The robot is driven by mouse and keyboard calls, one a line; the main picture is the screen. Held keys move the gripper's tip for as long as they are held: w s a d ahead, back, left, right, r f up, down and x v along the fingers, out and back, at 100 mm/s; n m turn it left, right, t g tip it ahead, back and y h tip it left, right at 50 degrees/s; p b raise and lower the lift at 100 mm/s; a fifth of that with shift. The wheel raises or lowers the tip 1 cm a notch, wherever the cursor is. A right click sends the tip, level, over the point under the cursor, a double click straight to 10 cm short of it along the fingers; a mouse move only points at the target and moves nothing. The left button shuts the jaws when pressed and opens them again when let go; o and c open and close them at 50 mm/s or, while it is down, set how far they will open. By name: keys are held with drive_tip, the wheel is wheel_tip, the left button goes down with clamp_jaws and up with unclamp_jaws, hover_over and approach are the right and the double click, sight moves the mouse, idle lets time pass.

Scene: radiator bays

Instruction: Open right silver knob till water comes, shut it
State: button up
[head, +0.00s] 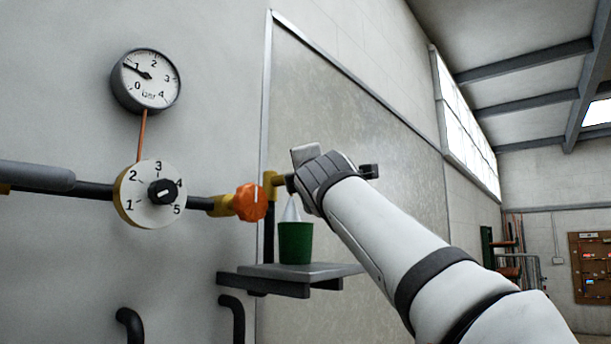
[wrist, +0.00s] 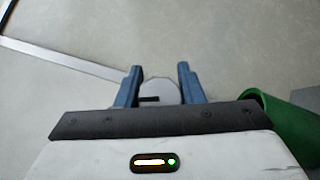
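The silver knob (wrist: 160,92), a pale round disc with a dark mark, sits between the two blue fingers of my gripper (wrist: 160,82) in the wrist view. The fingers appear to touch its sides, so the gripper looks shut on it. In the head view my wrist hides the knob and the fingers at the right end of the pipe. A pale, cone-shaped streak (head: 291,209), which looks like water, widens down from there to a green cup (head: 296,243). The cup stands upright and also shows at the right in the wrist view (wrist: 290,122).
A grey shelf (head: 270,271) holds the cup. To the left along the pipe are an orange knob (head: 251,201) and a white numbered dial (head: 135,211). A pressure gauge (head: 146,80) hangs above, its needle near 1. Wall pipes run below.

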drive_tip(key=o, duration=0.4)
drive_tip(key=shift+o, duration=0.2)
drive_tip(key=b+v, duration=0.3)
drive_tip(key=v, duration=0.5)
drive_tip(key=shift+b, duration=0.35)
drive_tip(key=shift+w+d, duration=0.1)
